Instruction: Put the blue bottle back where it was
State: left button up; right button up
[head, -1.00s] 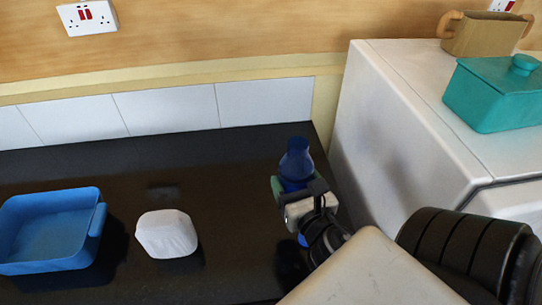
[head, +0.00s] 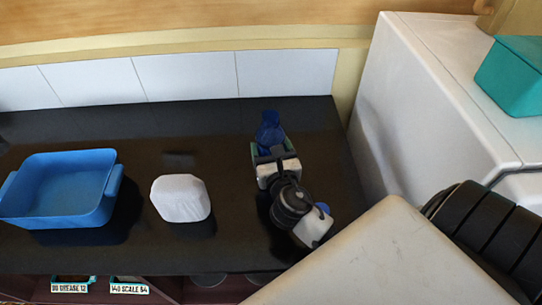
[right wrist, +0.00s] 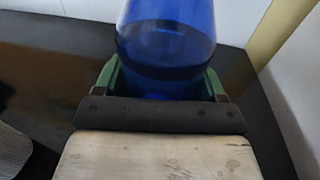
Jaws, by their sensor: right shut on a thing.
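The blue bottle (head: 270,131) is at the back right of the black counter, near the white appliance. In the right wrist view the bottle (right wrist: 166,45) is upright between the green fingers, with its top cut off by the frame. My right gripper (head: 268,150) is shut on the bottle; it also shows in the right wrist view (right wrist: 165,80). The bottle's lower part is hidden behind the gripper, so I cannot tell whether its base touches the counter. My left gripper is in no view.
A blue tub (head: 60,215) and a white rounded block (head: 181,198) stand on the black counter (head: 215,150) to the left. The white appliance (head: 410,90) rises at the right, with a teal container (head: 515,75) on top. Counter between block and bottle is clear.

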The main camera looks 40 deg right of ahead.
jog(key=shift+f, duration=1.45)
jog(key=shift+f+b, duration=0.2)
jog(key=shift+b, duration=0.15)
jog(key=o, duration=1.1)
jog(key=shift+o, duration=0.2)
